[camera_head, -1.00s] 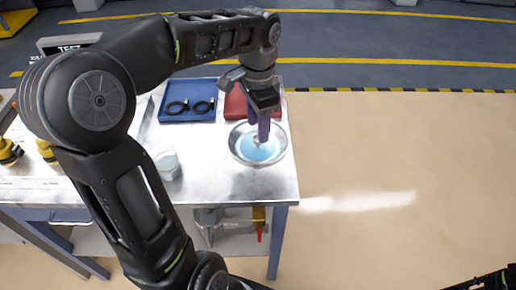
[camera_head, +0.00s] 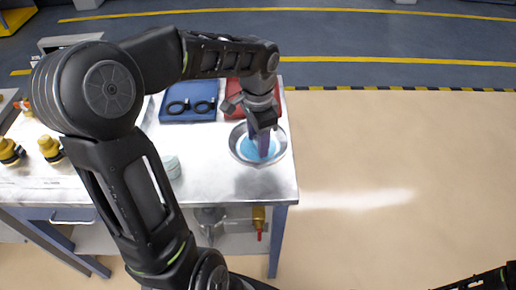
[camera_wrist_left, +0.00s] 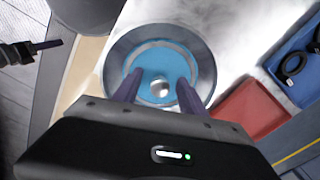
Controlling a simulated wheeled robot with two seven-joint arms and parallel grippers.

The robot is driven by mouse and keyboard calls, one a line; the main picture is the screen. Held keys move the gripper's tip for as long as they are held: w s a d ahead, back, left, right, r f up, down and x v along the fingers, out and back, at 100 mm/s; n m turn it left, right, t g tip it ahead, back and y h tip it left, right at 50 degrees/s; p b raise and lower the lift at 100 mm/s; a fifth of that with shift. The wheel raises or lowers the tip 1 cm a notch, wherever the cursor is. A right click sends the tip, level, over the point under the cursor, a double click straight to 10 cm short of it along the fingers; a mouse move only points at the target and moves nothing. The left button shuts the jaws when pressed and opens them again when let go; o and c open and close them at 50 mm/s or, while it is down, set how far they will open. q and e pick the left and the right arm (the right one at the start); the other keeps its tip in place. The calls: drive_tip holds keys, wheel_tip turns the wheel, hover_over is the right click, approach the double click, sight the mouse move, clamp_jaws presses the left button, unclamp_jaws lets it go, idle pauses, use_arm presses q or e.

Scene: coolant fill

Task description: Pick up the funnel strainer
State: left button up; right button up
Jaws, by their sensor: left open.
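A round metal bowl-shaped piece (camera_head: 238,152) sits at the table's right front, with a blue disc-like area (camera_head: 251,150) inside. In the left wrist view the metal rim (camera_wrist_left: 205,65) surrounds a ring and the blue area (camera_wrist_left: 136,67), with a small shiny round knob (camera_wrist_left: 161,89) near the middle. I take the blue part with the knob for the strainer, but cannot be sure. My left gripper (camera_head: 263,150) points down over the bowl, open. In the left wrist view its fingers (camera_wrist_left: 159,92) lie either side of the knob; I cannot tell whether they touch anything.
A blue tray (camera_head: 188,114) with black rings and a red tray (camera_head: 238,112) lie behind the bowl. A pale jar (camera_head: 171,167) stands left of it. Yellow-topped items (camera_head: 50,148) are at the far left. Floor right of the table is clear.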

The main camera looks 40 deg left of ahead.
idle(0.3)
use_arm(q)
clamp_jaws()
idle(0.4)
